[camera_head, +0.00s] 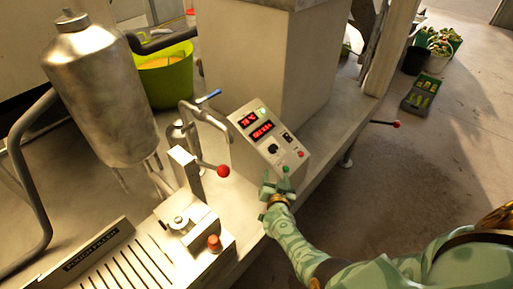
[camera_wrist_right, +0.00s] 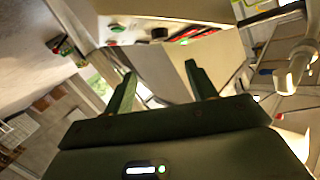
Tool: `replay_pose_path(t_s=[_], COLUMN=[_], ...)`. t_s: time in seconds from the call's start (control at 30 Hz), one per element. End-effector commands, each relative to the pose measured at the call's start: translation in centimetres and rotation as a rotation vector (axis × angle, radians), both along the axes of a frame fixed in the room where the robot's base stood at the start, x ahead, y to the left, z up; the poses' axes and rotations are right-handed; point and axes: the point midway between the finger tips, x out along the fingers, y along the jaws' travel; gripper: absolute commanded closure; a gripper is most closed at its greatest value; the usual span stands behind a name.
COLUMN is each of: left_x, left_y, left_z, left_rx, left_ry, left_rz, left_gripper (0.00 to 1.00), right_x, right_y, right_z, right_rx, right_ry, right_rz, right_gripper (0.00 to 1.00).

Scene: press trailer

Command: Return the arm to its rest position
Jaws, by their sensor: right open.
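My right arm (camera_head: 350,268), patterned in pale green, reaches in from the lower right in the head view. My right gripper (camera_head: 278,184) is in front of the lower edge of a control box (camera_head: 262,142) with red digital displays. It also shows in the wrist view (camera_wrist_right: 160,76), where its two dark green fingers stand apart with nothing held between them. A green button (camera_head: 286,169) shows just above the gripper; I cannot tell whether they touch. The box's buttons also show upside down at the top of the wrist view. My left gripper is not in view.
A lever with a red ball (camera_head: 223,171), a tap with a blue handle (camera_head: 208,97) and a steel tank (camera_head: 100,90) stand left of the gripper. A slotted metal tray (camera_head: 110,268) lies lower left. Open floor (camera_head: 400,160) is on the right, with crates (camera_head: 420,95) farther back.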

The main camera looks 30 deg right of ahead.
Motion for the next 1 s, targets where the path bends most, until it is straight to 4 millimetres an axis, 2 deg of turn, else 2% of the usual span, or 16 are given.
replay_pose_path(t_s=[0.17, 0.23, 0.27, 0.3, 0.37, 0.4, 0.47, 0.5, 0.57, 0.6, 0.67, 0.7, 0.77, 0.8, 0.9, 1.0], left_x=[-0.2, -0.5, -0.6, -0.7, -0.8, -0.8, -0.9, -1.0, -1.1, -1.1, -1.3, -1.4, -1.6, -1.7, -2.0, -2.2], left_y=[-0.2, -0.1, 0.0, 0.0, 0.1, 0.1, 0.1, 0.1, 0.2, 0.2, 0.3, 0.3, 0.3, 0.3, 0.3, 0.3], left_z=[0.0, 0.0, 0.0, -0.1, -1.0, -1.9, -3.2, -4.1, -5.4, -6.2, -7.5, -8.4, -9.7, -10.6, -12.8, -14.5], left_rx=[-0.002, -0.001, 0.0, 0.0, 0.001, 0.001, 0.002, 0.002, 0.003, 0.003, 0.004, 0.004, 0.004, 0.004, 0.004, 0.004], left_ry=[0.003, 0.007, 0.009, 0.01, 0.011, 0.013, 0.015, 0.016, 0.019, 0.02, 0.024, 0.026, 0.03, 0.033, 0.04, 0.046], left_rz=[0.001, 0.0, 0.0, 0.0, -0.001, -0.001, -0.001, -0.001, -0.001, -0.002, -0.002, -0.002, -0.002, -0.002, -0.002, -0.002], left_gripper=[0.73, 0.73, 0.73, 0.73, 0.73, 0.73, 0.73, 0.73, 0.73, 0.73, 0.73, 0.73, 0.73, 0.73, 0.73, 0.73], right_x=[0.0, 0.2, 0.2, 0.3, -1.0, -2.6, -5.7, -8.1, -11.9, -14.6, -18.9, -21.9, -26.5, -29.6, -37.1, -43.1], right_y=[0.1, 0.8, 1.5, 3.1, 5.2, 6.3, 7.6, 8.2, 8.8, 9.1, 9.2, 9.2, 8.9, 8.7, 8.0, 7.3], right_z=[-0.1, -0.7, -1.3, -2.4, -6.0, -8.9, -13.5, -16.5, -20.7, -23.3, -26.9, -29.2, -32.3, -34.2, -38.1, -40.6], right_rx=[0.01, 0.036, 0.046, 0.05, 0.038, 0.026, 0.003, -0.012, -0.036, -0.051, -0.076, -0.094, -0.119, -0.135, -0.172, -0.193], right_ry=[-0.001, 0.023, 0.049, 0.102, 0.212, 0.29, 0.413, 0.493, 0.611, 0.688, 0.799, 0.872, 0.976, 1.043, 1.184, 1.277], right_rz=[0.002, 0.036, 0.068, 0.139, 0.256, 0.319, 0.408, 0.461, 0.531, 0.574, 0.633, 0.672, 0.726, 0.761, 0.841, 0.901], right_gripper=[0.43, 0.43, 0.43, 0.43, 0.43, 0.43, 0.43, 0.43, 0.43, 0.43, 0.43, 0.43, 0.43, 0.43, 0.43, 0.43])
